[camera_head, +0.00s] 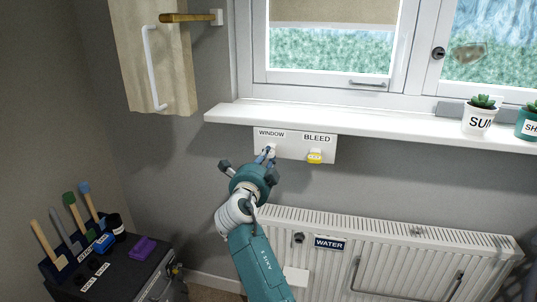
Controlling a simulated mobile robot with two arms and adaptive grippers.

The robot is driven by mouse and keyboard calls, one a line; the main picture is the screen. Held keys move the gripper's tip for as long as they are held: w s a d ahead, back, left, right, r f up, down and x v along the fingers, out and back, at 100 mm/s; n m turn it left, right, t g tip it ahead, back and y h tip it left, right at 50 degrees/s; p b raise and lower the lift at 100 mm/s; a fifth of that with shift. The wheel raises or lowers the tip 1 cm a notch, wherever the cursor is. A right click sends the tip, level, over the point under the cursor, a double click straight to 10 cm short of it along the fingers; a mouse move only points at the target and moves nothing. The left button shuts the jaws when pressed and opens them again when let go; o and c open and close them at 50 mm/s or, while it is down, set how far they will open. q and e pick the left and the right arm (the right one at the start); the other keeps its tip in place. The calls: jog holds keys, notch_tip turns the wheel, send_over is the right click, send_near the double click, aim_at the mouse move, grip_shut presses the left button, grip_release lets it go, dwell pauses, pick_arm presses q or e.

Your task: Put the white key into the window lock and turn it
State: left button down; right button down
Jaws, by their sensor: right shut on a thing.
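A white key board (295,151) hangs under the window sill, with the labels WINDOW and BLEED. My right gripper (266,156) is at the WINDOW place, shut on the small white key (271,149), which its fingers mostly hide. I cannot tell whether the key still touches its hook. The window lock (438,53) is a dark round fitting on the white window frame at the upper right, well away from my right gripper. My left gripper is not in view.
A yellow key (315,156) hangs under BLEED, close beside my right gripper. The white sill (370,124) juts out above, with plant pots (480,118) at its right. A radiator (390,253) stands below. A wooden cabinet (150,55) is at the upper left.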

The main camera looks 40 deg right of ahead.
pick_arm(q)
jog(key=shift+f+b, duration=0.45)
jog(key=shift+b, duration=0.3)
pick_arm(e)
jog(key=shift+s+r, duration=0.1)
jog(key=shift+s, duration=0.3)
